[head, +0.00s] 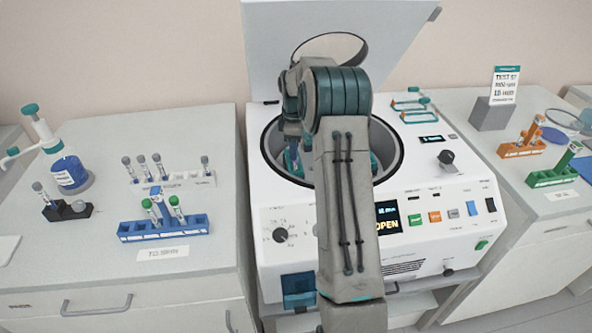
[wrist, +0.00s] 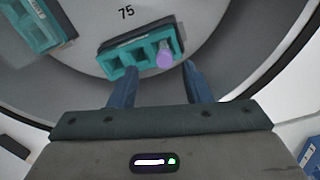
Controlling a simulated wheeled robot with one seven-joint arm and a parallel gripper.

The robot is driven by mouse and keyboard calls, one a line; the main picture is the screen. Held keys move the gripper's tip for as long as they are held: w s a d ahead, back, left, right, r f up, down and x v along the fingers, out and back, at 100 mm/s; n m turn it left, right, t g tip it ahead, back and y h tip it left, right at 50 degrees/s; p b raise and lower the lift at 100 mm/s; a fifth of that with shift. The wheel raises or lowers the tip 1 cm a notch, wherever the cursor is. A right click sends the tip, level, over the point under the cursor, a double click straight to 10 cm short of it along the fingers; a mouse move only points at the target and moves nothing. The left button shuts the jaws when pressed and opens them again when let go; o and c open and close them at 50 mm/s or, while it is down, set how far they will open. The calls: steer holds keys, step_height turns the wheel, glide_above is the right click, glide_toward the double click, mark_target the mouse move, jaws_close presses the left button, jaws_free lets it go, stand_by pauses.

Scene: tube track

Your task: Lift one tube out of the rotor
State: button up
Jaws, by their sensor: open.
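The centrifuge (head: 285,215) stands with its lid raised, and its display reads OPEN. My arm reaches over its bowl and hides much of the inside. In the wrist view the pale rotor (wrist: 190,20) carries a teal bucket (wrist: 128,62) with a dark back. A tube with a purple cap (wrist: 165,57) sits in the bucket's right slot; the other slots look empty. My gripper (wrist: 158,68) is open, its two blue fingers spread below the bucket in the picture. The capped tube shows near the right fingertip, with nothing held. I cannot tell the height gap.
The bowl wall (wrist: 265,60) curves close around the rotor. Another teal bucket (wrist: 38,25) is at upper left in the wrist view. On the left bench are a blue rack (head: 163,231), a white rack (head: 172,180) and a blue-liquid bottle (head: 70,173). Orange (head: 522,149) and green racks (head: 552,177) stand right.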

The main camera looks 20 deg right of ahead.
steer(key=f, duration=0.3)
steer(key=f+p, duration=0.1)
steer(key=f, duration=0.1)
steer(key=shift+s+f, duration=0.1)
steer(key=shift+s, duration=0.25)
steer(key=c, duration=0.8)
steer(key=shift+c, duration=0.2)
step_height(320, 180, up, 10)
steer(key=shift+r+b, duration=0.1)
steer(key=shift+b, duration=0.5)
step_height(320, 180, up, 5)
steer(key=p, duration=0.4)
